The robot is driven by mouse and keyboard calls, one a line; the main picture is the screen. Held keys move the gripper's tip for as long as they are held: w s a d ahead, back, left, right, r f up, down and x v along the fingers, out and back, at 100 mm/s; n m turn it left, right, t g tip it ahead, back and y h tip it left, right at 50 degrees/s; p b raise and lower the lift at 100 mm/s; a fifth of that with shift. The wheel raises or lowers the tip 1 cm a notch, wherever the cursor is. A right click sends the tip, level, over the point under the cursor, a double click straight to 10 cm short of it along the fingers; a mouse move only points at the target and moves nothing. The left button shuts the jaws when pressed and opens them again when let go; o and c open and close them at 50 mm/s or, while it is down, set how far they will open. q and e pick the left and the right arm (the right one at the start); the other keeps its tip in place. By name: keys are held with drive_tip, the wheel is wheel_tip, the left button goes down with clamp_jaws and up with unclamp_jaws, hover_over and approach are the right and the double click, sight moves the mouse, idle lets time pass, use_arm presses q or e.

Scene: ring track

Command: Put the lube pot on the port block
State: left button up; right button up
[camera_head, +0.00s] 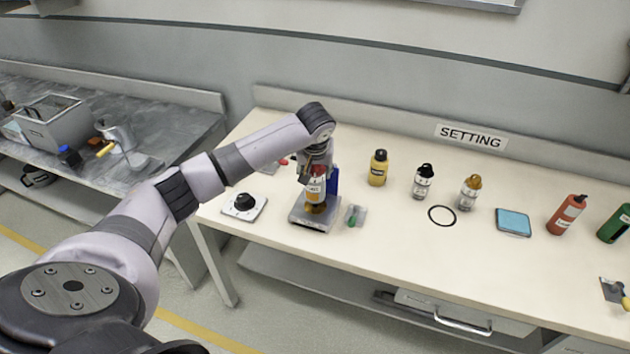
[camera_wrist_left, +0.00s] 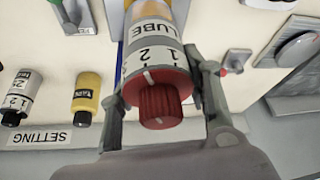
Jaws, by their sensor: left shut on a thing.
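My left gripper (camera_head: 316,176) is shut on the lube pot (camera_head: 314,188), a small pot with a white label reading LUBE and an amber lower part. In the left wrist view the lube pot (camera_wrist_left: 155,62) shows its red ridged cap between the two fingers. The port block appears to be the grey base (camera_head: 312,222) with a blue upright panel (camera_head: 333,180) on the table. The pot is upright, directly over this base, in front of the panel. An orange-yellow part shows under the pot; whether they touch cannot be told. My right gripper is out of view.
The front table strip is clear.

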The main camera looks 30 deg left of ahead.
use_arm(q)
drive_tip(key=shift+f, duration=2.15)
drive_tip(key=o, duration=1.3)
drive_tip(key=v, duration=1.2)
drive_tip(key=shift+a+r+b, duration=0.15)
drive_tip(key=shift+r+b, duration=0.05)
drive_tip(key=shift+b, duration=0.2)
